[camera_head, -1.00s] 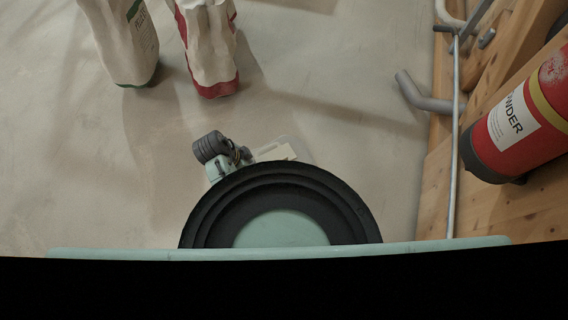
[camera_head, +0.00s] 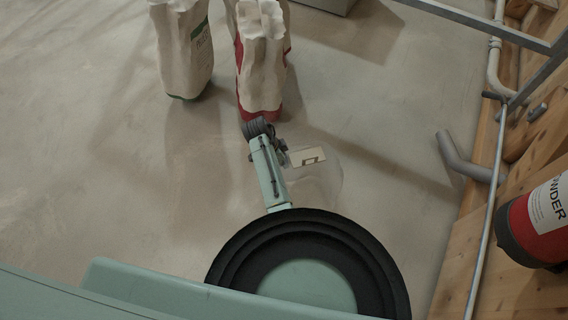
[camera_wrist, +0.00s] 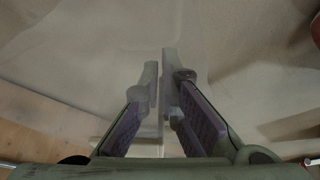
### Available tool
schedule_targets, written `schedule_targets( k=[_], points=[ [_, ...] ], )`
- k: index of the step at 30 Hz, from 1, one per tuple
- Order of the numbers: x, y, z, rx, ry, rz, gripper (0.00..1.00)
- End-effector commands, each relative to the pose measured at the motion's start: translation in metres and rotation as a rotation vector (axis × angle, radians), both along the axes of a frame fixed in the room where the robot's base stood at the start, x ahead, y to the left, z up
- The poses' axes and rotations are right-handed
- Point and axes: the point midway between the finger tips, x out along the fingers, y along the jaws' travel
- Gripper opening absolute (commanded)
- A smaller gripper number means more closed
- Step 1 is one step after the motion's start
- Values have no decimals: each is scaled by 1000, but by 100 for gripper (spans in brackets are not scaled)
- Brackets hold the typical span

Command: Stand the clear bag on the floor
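The clear bag (camera_head: 325,186) is see-through, with a pale label (camera_head: 308,157). It shows in the head view just right of my arm, in front of the red-based sack. My gripper (camera_head: 284,158) is at its near left side, small and partly hidden by my arm. In the wrist view my gripper (camera_wrist: 160,68) has its fingers close together, with a thin, translucent strip of the bag (camera_wrist: 163,105) pinched between the purple pads. The bag's faint outline makes its lower edge hard to see. I cannot tell whether it touches the floor.
A red-based sack (camera_head: 261,65) and a green-based sack (camera_head: 184,50) stand beyond. A grey pipe (camera_head: 465,163), a wooden wall (camera_head: 468,240), a rail and a red extinguisher (camera_head: 535,225) are at right. The floor (camera_head: 110,180) at left is clear.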

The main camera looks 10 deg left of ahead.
Motion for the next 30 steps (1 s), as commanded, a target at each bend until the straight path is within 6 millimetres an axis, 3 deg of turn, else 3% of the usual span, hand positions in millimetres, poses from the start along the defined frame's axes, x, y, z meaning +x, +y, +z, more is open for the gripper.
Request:
schedule_targets(
  k=[4,16,26,30],
  points=[
    [1,-1,-13,-1,-3,-2,0],
    [1,0,-19,0,-3,-1,0],
    [1,0,-17,0,-3,-1,24],
    [1,0,-17,0,-3,-1,25]
  ],
)
